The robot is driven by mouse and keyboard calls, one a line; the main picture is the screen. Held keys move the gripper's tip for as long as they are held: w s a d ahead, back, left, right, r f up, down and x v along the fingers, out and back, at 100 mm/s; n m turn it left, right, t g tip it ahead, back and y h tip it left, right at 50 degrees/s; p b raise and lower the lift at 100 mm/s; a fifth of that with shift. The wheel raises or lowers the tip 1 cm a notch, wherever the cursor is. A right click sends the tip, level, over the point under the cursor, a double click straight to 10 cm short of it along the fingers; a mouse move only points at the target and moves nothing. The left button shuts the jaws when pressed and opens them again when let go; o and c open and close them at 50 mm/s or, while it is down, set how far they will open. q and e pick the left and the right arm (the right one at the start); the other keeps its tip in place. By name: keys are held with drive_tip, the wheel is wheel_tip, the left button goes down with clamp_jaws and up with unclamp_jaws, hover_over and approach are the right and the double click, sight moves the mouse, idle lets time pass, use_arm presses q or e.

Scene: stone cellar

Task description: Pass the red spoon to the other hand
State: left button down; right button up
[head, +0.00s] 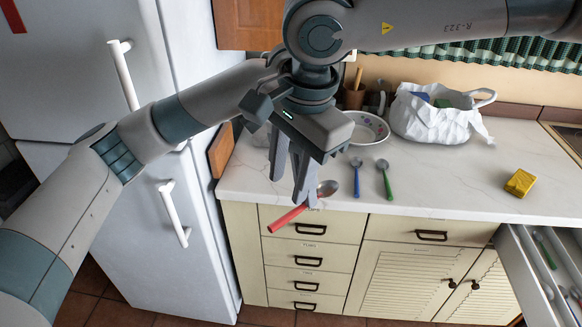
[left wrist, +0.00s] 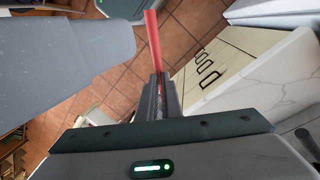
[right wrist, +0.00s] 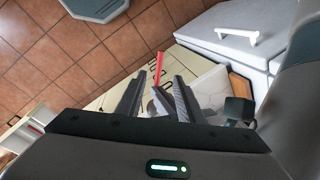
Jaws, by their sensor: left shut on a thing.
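The red spoon (head: 286,219) has a red handle and a grey metal bowl. It is held in the air in front of the counter edge and drawers, handle pointing down to the left in the head view. In the left wrist view my left gripper (left wrist: 159,80) is shut on it, and the red handle (left wrist: 152,38) sticks out past the fingertips. In the right wrist view my right gripper (right wrist: 158,77) is open, and the spoon (right wrist: 158,66) shows in the gap between its fingers. In the head view the grippers overlap, so contact with the right fingers cannot be told.
The counter (head: 440,185) carries a blue spoon (head: 357,178), a green spoon (head: 386,180), a bowl (head: 368,128), a white bag (head: 435,118) and a yellow sponge (head: 520,182). A drawer (head: 519,268) stands open at right. A white fridge (head: 170,240) stands at left.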

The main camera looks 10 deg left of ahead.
sight(281, 220)
drive_tip(key=f, duration=0.3)
drive_tip(key=w+a+f, duration=0.1)
drive_tip(key=f, duration=0.6)
drive_tip(key=shift+w+a, duration=0.15)
drive_tip(key=shift+a, duration=0.05)
clamp_jaws()
use_arm(q)
drive_tip(key=c, duration=1.9)
unclamp_jaws()
drive_tip(key=shift+o, duration=0.2)
drive_tip(key=shift+r, duration=0.1)
wheel_tip(281, 220, up, 12)
drive_tip(key=w+a, duration=0.1)
drive_tip(key=shift+w+a+f, duration=0.2)
drive_tip(key=shift+w+a, duration=0.1)
drive_tip(key=shift+a, duration=0.1)
